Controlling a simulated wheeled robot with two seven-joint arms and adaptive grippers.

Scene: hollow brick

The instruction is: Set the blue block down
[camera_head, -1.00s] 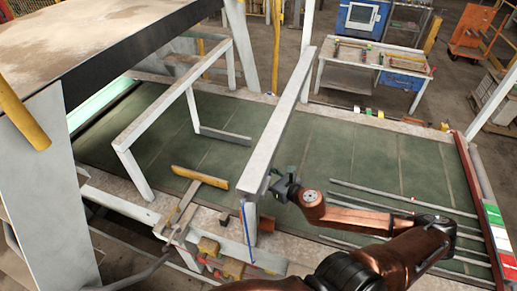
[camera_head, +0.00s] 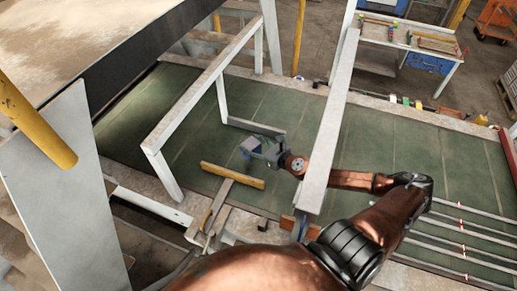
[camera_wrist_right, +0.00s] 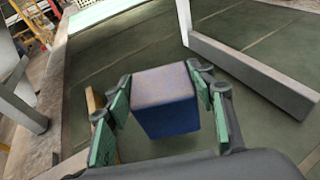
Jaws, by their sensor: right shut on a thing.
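The blue block (camera_wrist_right: 166,112) is between the fingers of my right gripper (camera_head: 262,150). In the wrist view its top looks greyish and its front side dark blue, with green pads on the fingers at both sides. In the head view the block (camera_head: 251,145) shows small at the fingertips, over the green belt surface (camera_head: 200,150). The gap between the block's underside and the belt is hard to judge. My left gripper is not in view.
White frame bars (camera_head: 330,130) cross above my right forearm, and another white frame (camera_head: 200,95) stands to the left. A grey bar (camera_wrist_right: 250,75) lies near the block. A yellow bar (camera_head: 232,175) sits at the belt's near edge.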

